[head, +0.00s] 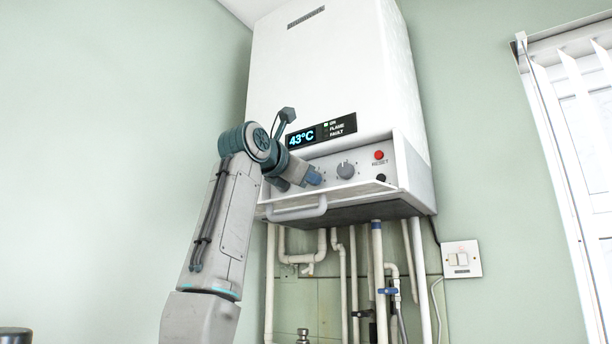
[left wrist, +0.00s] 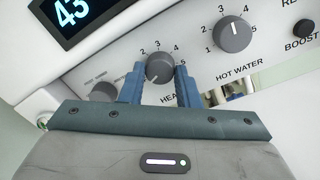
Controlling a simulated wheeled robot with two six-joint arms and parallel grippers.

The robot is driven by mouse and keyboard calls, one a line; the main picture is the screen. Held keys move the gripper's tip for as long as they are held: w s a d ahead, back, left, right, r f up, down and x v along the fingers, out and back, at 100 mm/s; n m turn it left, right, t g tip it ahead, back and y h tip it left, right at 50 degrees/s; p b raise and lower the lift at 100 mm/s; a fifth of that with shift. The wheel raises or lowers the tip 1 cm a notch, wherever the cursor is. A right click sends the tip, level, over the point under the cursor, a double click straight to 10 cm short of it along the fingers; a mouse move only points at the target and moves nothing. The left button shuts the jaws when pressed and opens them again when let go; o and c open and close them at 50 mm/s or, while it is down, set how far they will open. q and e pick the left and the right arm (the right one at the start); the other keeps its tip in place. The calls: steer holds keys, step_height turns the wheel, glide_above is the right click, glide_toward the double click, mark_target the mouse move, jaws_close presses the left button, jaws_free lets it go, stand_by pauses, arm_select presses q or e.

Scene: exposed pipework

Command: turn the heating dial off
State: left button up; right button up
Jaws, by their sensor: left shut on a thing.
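The heating dial (left wrist: 160,67) is a round grey knob with numbers around it on the boiler's pale control panel. A light mark on it seems to point down and slightly left. Part of its label is hidden by my gripper. My left gripper (left wrist: 161,78) has its blue fingers on either side of the dial, shut on it. In the head view my left gripper (head: 312,177) reaches the panel from the left and hides most of the heating dial. My right gripper is not in view.
The hot water dial (left wrist: 232,34) is close on the right. A red reset button (head: 379,155) sits further right. The display (head: 321,132) reads 43°C above. A bar handle (head: 297,210) juts out below the panel. Pipes (head: 377,270) run beneath the boiler.

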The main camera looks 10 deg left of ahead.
arm_select(q)
steer(key=shift+w+f, duration=0.15)
steer(key=shift+f, duration=0.1)
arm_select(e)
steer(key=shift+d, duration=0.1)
arm_select(q)
steer(key=o, duration=1)
steer(key=shift+r, duration=0.1)
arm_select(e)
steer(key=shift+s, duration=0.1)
arm_select(q)
steer(key=shift+s+a, duration=0.1)
steer(key=shift+s, duration=0.25)
steer(key=b+v, duration=0.4)
steer(key=v, duration=0.5)
steer(key=shift+b, duration=0.4)
steer(key=shift+s+a, duration=0.2)
steer(key=shift+s, duration=0.4)
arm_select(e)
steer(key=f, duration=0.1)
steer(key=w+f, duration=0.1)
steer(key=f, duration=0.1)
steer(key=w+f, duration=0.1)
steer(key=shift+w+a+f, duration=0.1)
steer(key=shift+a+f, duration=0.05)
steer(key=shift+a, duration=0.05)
